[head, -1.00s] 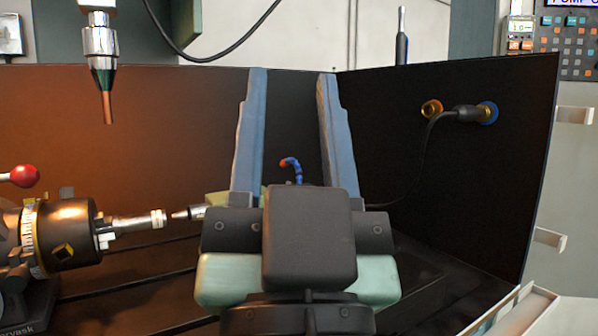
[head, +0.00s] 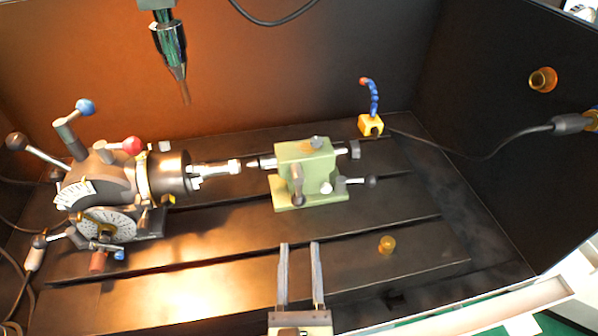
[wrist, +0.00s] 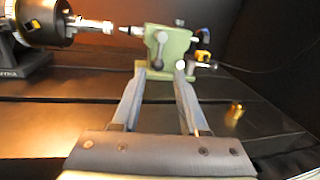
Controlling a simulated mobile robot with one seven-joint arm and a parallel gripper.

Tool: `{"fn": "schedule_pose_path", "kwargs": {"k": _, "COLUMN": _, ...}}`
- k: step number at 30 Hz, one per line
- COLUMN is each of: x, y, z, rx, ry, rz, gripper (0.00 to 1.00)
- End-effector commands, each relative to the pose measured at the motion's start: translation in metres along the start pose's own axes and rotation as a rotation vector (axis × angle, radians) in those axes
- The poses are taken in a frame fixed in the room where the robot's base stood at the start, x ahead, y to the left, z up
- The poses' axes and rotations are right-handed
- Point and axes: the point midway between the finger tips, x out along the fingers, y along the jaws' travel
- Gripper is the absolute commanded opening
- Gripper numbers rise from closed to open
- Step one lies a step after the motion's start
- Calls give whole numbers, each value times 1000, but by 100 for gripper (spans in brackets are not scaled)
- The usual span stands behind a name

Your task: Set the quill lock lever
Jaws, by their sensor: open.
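The green tailstock (head: 318,168) stands on the slotted table, also in the wrist view (wrist: 173,42). On its front face a grey lever (head: 297,184) hangs down with a rounded end; it shows in the wrist view (wrist: 160,46) too. A second lever with a dark knob (head: 371,181) sticks out to the right; I cannot tell for sure which one is the quill lock. My gripper (head: 299,248) is open and empty, in front of the tailstock and apart from it. In the wrist view its fingertips (wrist: 159,70) appear just below the grey lever.
The indexing head with its chuck (head: 170,176) holds a workpiece (head: 215,168) at the left. A spindle tool (head: 172,52) hangs above. A blue coolant hose on a yellow base (head: 371,125) stands behind right. A brass piece (head: 387,245) sits on the table to the right.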

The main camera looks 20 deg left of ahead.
Motion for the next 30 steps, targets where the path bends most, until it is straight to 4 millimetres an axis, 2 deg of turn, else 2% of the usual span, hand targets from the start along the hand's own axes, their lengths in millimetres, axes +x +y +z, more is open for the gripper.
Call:
{"fn": "schedule_pose_path", "kwargs": {"k": 4, "x": -3, "y": 1, "z": -4, "rx": 77, "ry": 19, "rz": -2, "gripper": 43}}
{"fn": "schedule_pose_path", "kwargs": {"k": 8, "x": 9, "y": 1, "z": -4, "rx": 75, "ry": 17, "rz": -3, "gripper": 43}}
{"fn": "schedule_pose_path", "kwargs": {"k": 24, "x": 99, "y": 2, "z": -4, "rx": 71, "ry": 16, "rz": 0, "gripper": 43}}
{"fn": "schedule_pose_path", "kwargs": {"k": 30, "x": 118, "y": 1, "z": -7, "rx": 71, "ry": 17, "rz": -2, "gripper": 43}}
